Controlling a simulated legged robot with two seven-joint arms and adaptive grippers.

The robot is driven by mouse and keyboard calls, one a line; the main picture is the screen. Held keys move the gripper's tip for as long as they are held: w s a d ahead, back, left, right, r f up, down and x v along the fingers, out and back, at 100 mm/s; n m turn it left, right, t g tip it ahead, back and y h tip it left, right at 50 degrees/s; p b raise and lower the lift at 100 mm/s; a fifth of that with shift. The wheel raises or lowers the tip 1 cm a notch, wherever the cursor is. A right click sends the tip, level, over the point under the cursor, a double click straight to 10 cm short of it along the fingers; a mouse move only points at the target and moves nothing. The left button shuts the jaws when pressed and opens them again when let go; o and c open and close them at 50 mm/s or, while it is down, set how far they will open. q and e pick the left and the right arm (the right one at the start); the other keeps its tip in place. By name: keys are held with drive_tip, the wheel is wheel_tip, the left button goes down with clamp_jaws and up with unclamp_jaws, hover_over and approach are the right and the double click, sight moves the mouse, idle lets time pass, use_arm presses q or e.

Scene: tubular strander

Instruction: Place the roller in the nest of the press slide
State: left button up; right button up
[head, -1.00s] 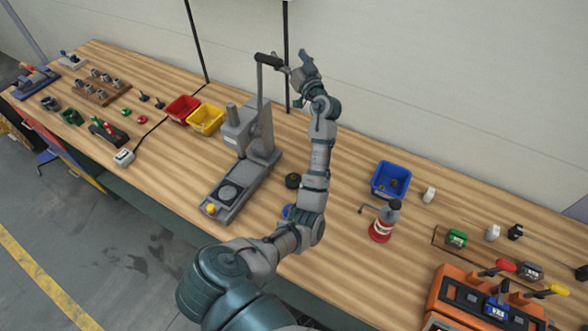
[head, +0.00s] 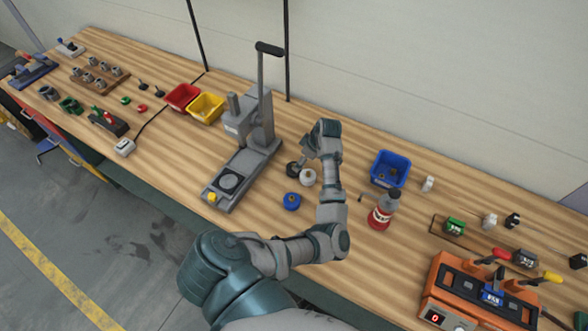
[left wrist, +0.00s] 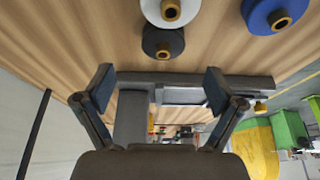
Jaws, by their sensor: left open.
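The bench press (head: 250,130) has a long grey slide base with a round dark nest (head: 230,182) near its front end. Three rollers stand to its right: a black roller (head: 292,169), a white roller (head: 308,178) and a blue roller (head: 291,201). In the left wrist view the white roller (left wrist: 172,10), black roller (left wrist: 163,43) and blue roller (left wrist: 275,14) show brass centres. My left gripper (left wrist: 158,88) is open and empty, apart from the rollers. In the head view its fingers (head: 306,150) are near the black and white rollers. My right gripper is out of view.
A blue bin (head: 390,168) and a red-and-grey bottle (head: 383,212) stand right of my arm. Red (head: 182,97) and yellow (head: 206,107) bins stand behind-left of the press. The press lever (head: 262,75) rises upright. Bench wood between rollers and slide is clear.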

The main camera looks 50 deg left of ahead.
use_arm(q)
drive_tip(key=x, duration=0.2)
drive_tip(key=shift+a+f, duration=0.3)
drive_tip(key=x, duration=0.4)
drive_tip(key=shift+s+f+p, duration=0.35)
drive_tip(key=shift+f+p, duration=0.05)
drive_tip(key=shift+a+f, duration=0.15)
drive_tip(key=shift+a, duration=0.1)
drive_tip(key=shift+a+f, duration=0.1)
drive_tip(key=shift+a, duration=0.05)
drive_tip(key=c, duration=1.7)
clamp_jaws()
drive_tip(key=shift+r, duration=0.3)
